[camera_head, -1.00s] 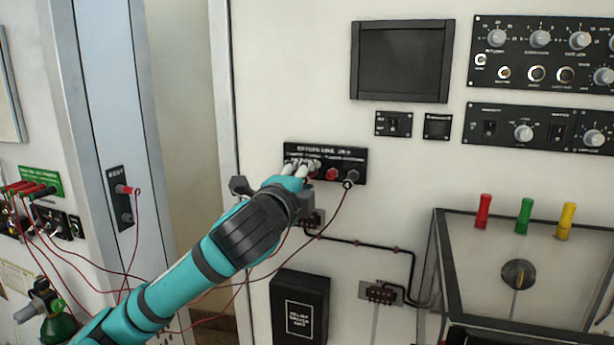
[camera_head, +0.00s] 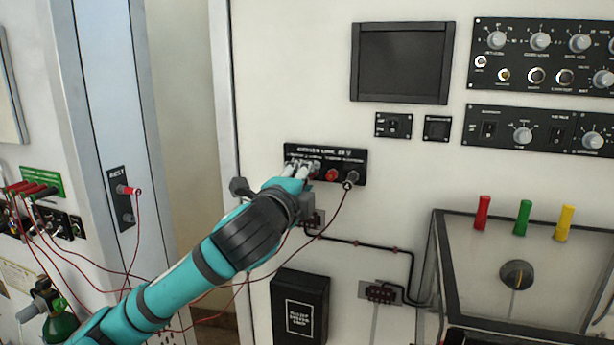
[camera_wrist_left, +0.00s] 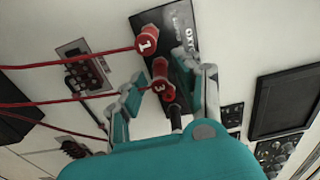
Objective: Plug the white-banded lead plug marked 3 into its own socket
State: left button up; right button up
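The plug marked 3 (camera_wrist_left: 162,80), red, stands at the black oxygen panel (camera_wrist_left: 185,25) in the left wrist view, its red lead running off to the left. A red plug marked 1 (camera_wrist_left: 148,40) sits just above it. My left gripper (camera_wrist_left: 168,84) has its fingers apart, one on each side of plug 3, with a clear gap on the right side. In the head view my left gripper (camera_head: 300,170) is at the left part of the panel (camera_head: 361,158) and hides the plugs there. How deeply plug 3 is seated cannot be seen. My right gripper is out of view.
On the panel, a red fitting (camera_head: 332,174) and a dark fitting (camera_head: 350,178) with a red lead stand right of my gripper. A red plug (camera_head: 127,190) sits in the REST plate (camera_head: 117,178). Red leads hang below my arm. A black box (camera_head: 300,307) is lower down.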

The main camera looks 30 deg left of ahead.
pick_arm(q)
grip_shut()
jog(key=shift+s, duration=0.2)
jog(key=shift+v, duration=2.3)
